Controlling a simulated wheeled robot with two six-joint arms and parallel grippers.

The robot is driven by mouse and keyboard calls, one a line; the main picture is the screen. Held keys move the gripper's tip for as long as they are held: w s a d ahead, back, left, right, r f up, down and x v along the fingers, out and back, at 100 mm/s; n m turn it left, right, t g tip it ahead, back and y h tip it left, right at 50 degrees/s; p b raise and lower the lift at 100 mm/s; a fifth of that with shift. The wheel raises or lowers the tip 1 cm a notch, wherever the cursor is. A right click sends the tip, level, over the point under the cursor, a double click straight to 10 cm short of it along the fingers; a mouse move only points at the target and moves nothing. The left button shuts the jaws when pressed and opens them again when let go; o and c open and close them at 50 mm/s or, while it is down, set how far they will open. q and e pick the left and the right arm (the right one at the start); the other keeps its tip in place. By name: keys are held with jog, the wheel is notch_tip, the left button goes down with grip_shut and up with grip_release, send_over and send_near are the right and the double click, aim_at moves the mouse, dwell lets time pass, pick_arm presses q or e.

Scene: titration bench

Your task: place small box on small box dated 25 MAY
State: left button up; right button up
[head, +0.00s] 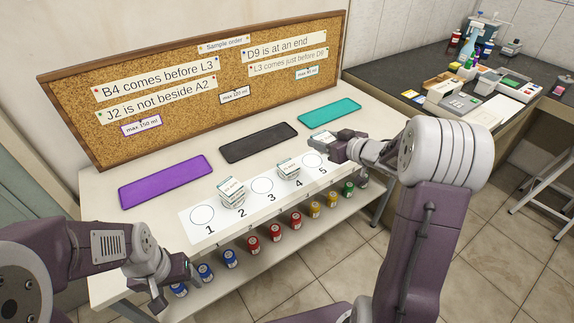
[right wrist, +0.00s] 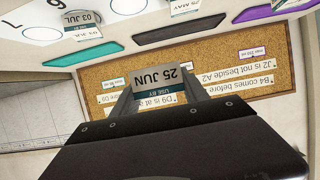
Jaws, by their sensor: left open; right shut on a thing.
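My right gripper (head: 333,146) is shut on a small white and teal box (head: 321,138), held near the front of the teal mat. In the right wrist view this held box (right wrist: 164,83) reads 25 JUN. The small box dated 25 MAY (right wrist: 263,10) shows at the top right of that view. It appears to be the box on spot 2 (head: 231,190) in the head view, to the left of my right gripper and apart from it. My left gripper (head: 176,285) is open and empty at the bench's front left.
Another small box (head: 288,168) stands on spot 4. A box dated 03 JUL (right wrist: 83,22) shows in the right wrist view. Purple (head: 166,181), black (head: 258,143) and teal (head: 329,110) mats lie behind the numbered strip. A corkboard (head: 215,70) rises behind. Spots 1 and 3 are clear.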

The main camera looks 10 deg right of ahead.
jog(key=b, duration=0.4)
send_over(288, 165)
jog(key=f, duration=0.6)
jog(key=shift+s+d+f, duration=0.15)
jog(key=shift+d+f, duration=0.05)
jog(key=shift+f, duration=0.05)
jog(key=shift+a, duration=0.2)
notch_tip(288, 165, down, 4)
jog(key=shift+f+b, duration=0.1)
jog(key=shift+b, duration=0.7)
jog(key=o, duration=1.4)
jog(key=shift+c, duration=0.2)
